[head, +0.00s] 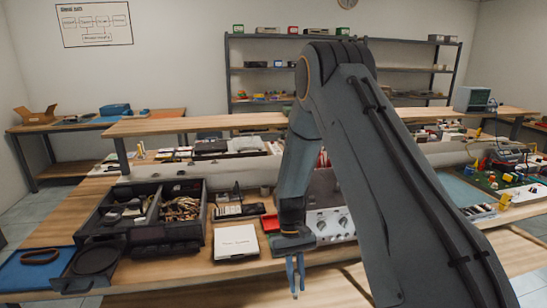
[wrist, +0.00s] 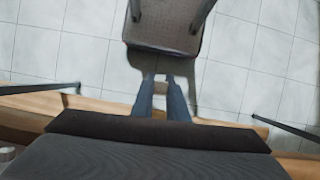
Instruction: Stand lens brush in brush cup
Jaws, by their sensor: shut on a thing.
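My gripper (head: 296,278) hangs fingers-down in front of the workbench, past the white box's right side. In the wrist view my gripper (wrist: 163,98) has its two blue-grey fingers close together, shut on a small tan piece, seemingly the lens brush (wrist: 161,86). Only a short bit of it shows between the fingertips; the rest is hidden or too small to tell. I cannot make out the brush cup in either view. My arm covers part of the bench in the head view.
A dark divided case (head: 112,240) and a blue mat (head: 30,272) are left. A chair (wrist: 168,22) stands on the tiled floor.

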